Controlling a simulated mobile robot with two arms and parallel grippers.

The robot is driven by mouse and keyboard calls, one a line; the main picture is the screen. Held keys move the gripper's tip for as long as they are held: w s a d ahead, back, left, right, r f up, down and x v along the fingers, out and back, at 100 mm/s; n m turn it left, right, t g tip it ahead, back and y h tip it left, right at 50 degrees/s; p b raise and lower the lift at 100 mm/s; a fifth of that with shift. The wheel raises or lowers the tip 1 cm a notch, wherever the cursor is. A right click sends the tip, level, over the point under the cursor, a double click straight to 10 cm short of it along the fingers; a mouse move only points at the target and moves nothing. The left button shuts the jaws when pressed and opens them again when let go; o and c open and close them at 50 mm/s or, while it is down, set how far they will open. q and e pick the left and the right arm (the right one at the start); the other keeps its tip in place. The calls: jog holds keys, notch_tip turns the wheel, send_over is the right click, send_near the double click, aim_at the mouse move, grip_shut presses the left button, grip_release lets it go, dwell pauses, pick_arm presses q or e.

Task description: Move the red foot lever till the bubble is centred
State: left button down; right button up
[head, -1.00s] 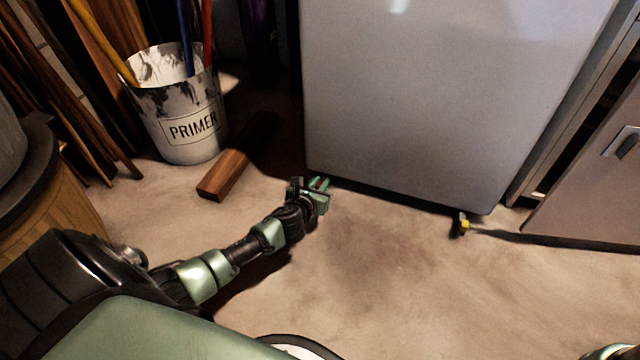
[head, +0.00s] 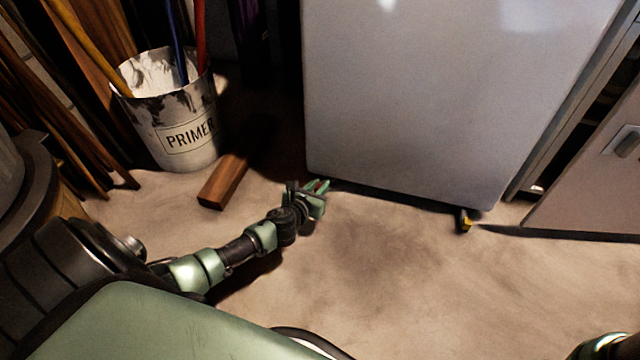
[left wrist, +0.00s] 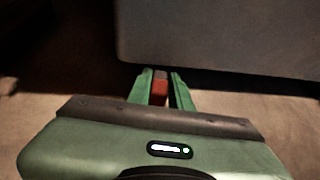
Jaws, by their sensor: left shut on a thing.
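The red foot lever (left wrist: 160,86) shows in the left wrist view as a small red block under the front edge of the grey appliance (head: 440,100). My left gripper (head: 321,186) is low at the appliance's bottom left corner. Its green fingers (left wrist: 160,88) are shut on the red lever, one on each side. In the head view the lever is too small and covered to make out clearly. A yellow foot lever (head: 466,222) sticks out under the bottom right corner. I see no bubble in either view. My right gripper is not in view.
A primer bucket (head: 180,125) holding poles stands at the left. A wooden block (head: 223,181) lies on the floor near my left gripper. A grey cabinet (head: 590,190) is at the right. The floor in front of the appliance is clear.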

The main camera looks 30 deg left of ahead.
pick_arm(q)
jog(key=shift+a, duration=0.55)
jog(key=shift+a+r, duration=0.1)
jog(key=shift+a, duration=0.2)
jog(key=shift+a+p, duration=0.35)
jog(key=c, duration=1.3)
grip_release()
jog(key=shift+s, duration=0.1)
jog(key=shift+d, duration=0.15)
